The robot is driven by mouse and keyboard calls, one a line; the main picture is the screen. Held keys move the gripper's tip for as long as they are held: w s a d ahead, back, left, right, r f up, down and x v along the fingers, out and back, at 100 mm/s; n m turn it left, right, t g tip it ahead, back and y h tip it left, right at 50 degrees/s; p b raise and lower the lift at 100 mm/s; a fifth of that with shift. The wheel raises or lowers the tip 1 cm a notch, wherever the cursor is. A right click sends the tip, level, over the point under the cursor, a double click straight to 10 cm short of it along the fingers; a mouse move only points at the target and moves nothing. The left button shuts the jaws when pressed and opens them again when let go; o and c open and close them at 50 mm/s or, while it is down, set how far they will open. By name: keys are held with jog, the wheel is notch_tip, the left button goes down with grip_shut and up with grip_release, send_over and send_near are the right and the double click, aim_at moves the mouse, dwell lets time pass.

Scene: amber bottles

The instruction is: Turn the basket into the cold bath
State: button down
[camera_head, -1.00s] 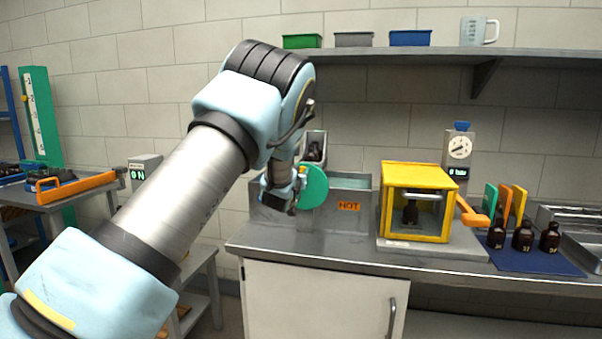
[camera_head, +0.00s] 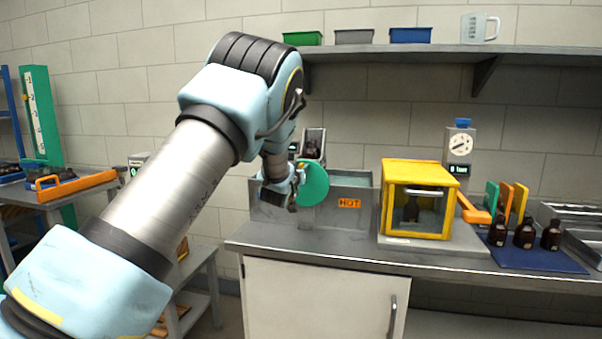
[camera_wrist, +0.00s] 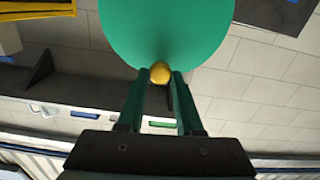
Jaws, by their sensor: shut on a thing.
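My gripper (camera_wrist: 157,80) is shut on a small yellow knob (camera_wrist: 160,71) at the edge of a green disc (camera_wrist: 180,30). In the head view my gripper (camera_head: 297,181) is at the left side of the green disc (camera_head: 315,185), which stands upright at the front of the bath unit. A narrow metal basket (camera_head: 313,139) with dark contents shows above and behind the disc. The hot bath (camera_head: 349,190), with an orange HOT label, is to the right of the disc. My arm covers the area left of it, so the cold bath cannot be made out.
A yellow cabinet (camera_head: 420,170) with a dark bottle inside stands right of the bath. Several brown bottles stand on a blue mat (camera_head: 540,262) farther right. A shelf (camera_head: 400,50) with trays and a jug runs above. The counter front (camera_head: 330,245) is clear.

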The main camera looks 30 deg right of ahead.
jog(key=w+a+f+n+b, duration=0.2)
jog(key=f+n+b, duration=0.2)
jog(key=n+b, duration=0.5)
jog(key=w+a+f+n+b, duration=0.2)
jog(key=f+n+b, duration=0.1)
jog(key=n+b, duration=0.6)
jog(key=shift+w+a+f+b, duration=0.25)
jog(key=shift+a+f+b, duration=0.15)
jog(key=shift+b, duration=1.65)
jog(key=shift+d+n, duration=0.1)
jog(key=shift+n, duration=0.2)
jog(key=shift+s, duration=0.1)
jog(key=c, duration=0.6)
grip_release()
jog(key=b+v, duration=0.2)
jog(key=v, duration=0.8)
jog(key=shift+s+a, duration=0.3)
